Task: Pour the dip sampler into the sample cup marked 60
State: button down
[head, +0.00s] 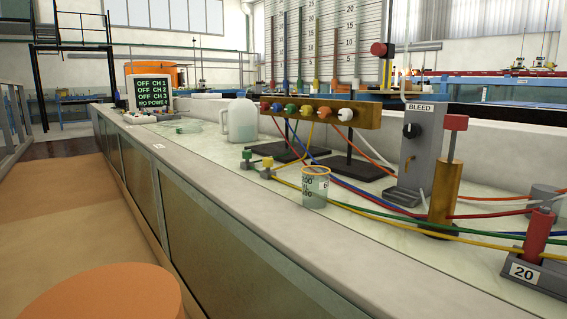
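My gripper is not in view. A clear graduated beaker (315,190) with an orange-brown rim stands upright on the bench, near its front edge, right of centre. Its dark markings are partly legible, and I cannot tell whether one reads 60. I cannot make out any dip sampler, nor a sample cup clearly marked 60. A red cylinder (538,234) stands at the lower right in a grey base whose label (523,272) reads 20.
The bench's front ledge (265,225) is clear. Behind the beaker are a brass manifold (320,114) with coloured knobs, a grey BLEED post (419,150) and a brass cylinder (445,192). Coloured hoses cross the right side. A white jug (241,122) stands farther back.

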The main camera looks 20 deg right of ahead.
aim_at(315, 178)
jog(key=i+j, duration=1.95)
jog(key=i+j+z, duration=0.25)
jog(key=z, duration=1.2)
jog(key=l, duration=0.1)
